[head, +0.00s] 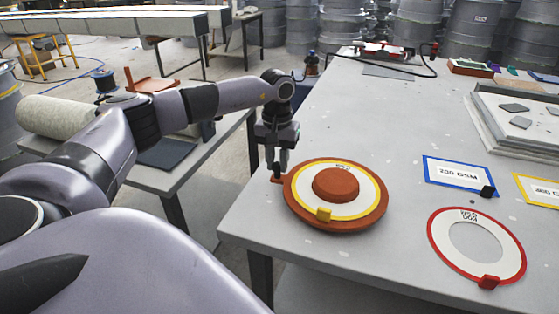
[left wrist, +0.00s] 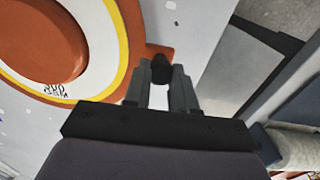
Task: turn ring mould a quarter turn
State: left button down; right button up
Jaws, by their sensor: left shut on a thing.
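The ring mould (head: 374,221) is a round orange-brown disc with a raised centre dome, lying flat near the table's left front corner. A white ring with a yellow edge (head: 293,190) and a yellow tab at the front lies on it, around the dome. A small tab with a dark knob sticks out at the mould's left side. My left gripper (head: 278,172) points down there. In the left wrist view its fingers (left wrist: 160,80) are shut on the dark knob (left wrist: 160,63), beside the mould (left wrist: 40,40). My right gripper is in neither view.
A white ring with a red edge (head: 435,244) lies to the right on the grey table (head: 345,120). Blue-framed (head: 430,181) and yellow-framed (head: 516,187) cards lie behind it, with a small black block. Stacked sheets (head: 487,133) stand at the right. The table behind the mould is mostly clear.

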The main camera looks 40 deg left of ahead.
pick_arm(q)
jog(key=c, duration=0.9)
grip_release()
jog(key=shift+r, duration=3.65)
